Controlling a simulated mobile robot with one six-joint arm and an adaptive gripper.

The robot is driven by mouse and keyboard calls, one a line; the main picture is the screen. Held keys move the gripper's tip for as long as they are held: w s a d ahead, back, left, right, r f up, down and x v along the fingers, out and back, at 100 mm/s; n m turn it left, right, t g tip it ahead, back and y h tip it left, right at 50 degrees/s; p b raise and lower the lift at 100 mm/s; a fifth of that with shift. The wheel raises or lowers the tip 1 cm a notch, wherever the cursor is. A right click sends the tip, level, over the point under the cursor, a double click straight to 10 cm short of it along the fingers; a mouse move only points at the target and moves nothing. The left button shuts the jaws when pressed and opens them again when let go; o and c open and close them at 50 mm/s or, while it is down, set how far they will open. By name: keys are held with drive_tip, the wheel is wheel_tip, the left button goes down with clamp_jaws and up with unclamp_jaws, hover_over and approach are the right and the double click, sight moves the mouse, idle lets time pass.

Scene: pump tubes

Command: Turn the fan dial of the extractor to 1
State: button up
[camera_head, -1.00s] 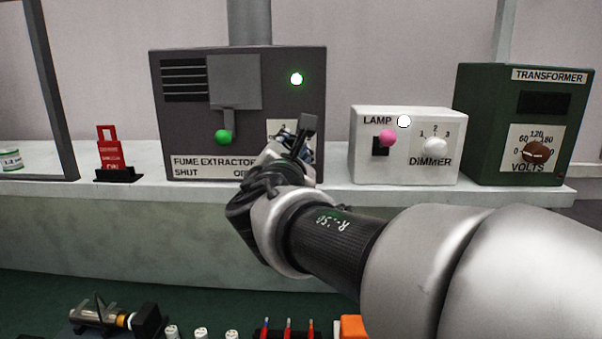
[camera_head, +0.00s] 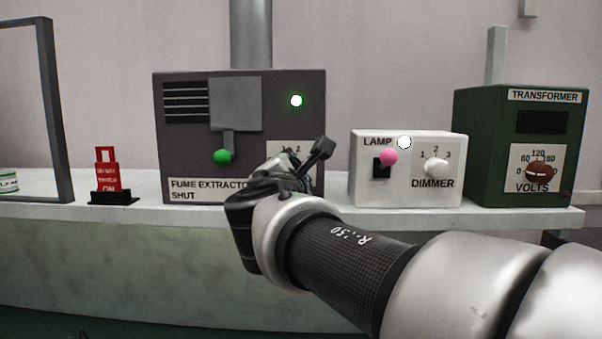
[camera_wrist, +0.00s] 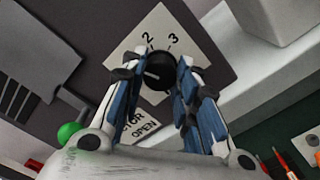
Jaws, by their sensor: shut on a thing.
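The fume extractor (camera_head: 240,110) is a dark grey box on the bench with a lit green-white lamp (camera_head: 296,100) and a green-knobbed lever (camera_head: 223,156). Its fan dial (camera_wrist: 160,72) is a black knob on a white plate (camera_wrist: 203,55) in the wrist view, with 2 and 3 readable. A white mark on the dial points left in that view. My gripper (camera_wrist: 157,73) is shut on the dial, one finger each side. In the head view my gripper (camera_head: 290,170) hides the dial.
Right of the extractor stand a white lamp and dimmer box (camera_head: 405,185) with a pink knob, and a green transformer (camera_head: 470,145). Bench between sign and extractor is clear.

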drive_tip(key=o, duration=1.1)
drive_tip(key=shift+c, duration=0.2)
drive_tip(key=shift+s, duration=0.1)
drive_tip(key=s, duration=1.1)
drive_tip(key=shift+s+a, duration=0.2)
drive_tip(key=shift+s, duration=0.2)
